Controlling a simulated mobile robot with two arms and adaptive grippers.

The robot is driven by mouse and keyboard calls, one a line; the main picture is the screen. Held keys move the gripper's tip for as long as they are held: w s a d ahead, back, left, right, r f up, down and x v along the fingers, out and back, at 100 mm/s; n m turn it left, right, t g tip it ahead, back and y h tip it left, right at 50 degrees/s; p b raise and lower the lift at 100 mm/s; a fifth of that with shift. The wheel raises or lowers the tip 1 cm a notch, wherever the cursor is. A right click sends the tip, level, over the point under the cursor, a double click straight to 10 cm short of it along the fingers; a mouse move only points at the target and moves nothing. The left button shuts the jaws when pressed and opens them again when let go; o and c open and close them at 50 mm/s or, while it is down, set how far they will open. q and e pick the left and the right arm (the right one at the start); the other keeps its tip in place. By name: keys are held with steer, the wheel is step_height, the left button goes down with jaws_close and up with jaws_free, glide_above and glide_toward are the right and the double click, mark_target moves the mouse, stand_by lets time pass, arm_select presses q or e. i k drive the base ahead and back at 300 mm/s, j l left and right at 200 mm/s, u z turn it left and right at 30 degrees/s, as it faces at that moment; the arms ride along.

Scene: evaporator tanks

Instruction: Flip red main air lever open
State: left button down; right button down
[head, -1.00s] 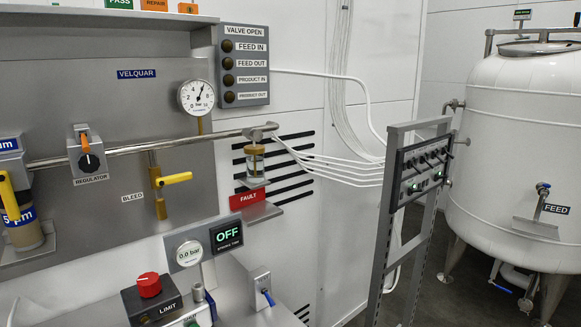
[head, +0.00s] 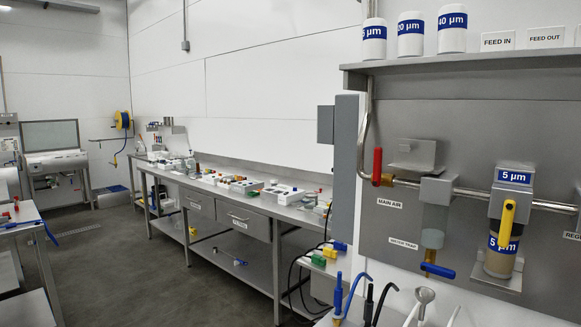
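The red main air lever (head: 377,165) is on the steel pipe at the left end of the grey panel, in the right part of the head view. It stands upright, across the pipe, with a brass valve body at its lower end. The MAIN AIR label (head: 389,203) is just below it. Neither of my grippers shows in the view.
Right of the lever are a water trap with a blue handle (head: 437,270) and a 5 µm filter with a yellow handle (head: 507,222). A grey box (head: 346,170) stands out left of the panel. Tools rise below. A long workbench (head: 230,188) runs left; the floor before it is clear.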

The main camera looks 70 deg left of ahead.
mark_target(378, 151)
steer(key=u, duration=1.65)
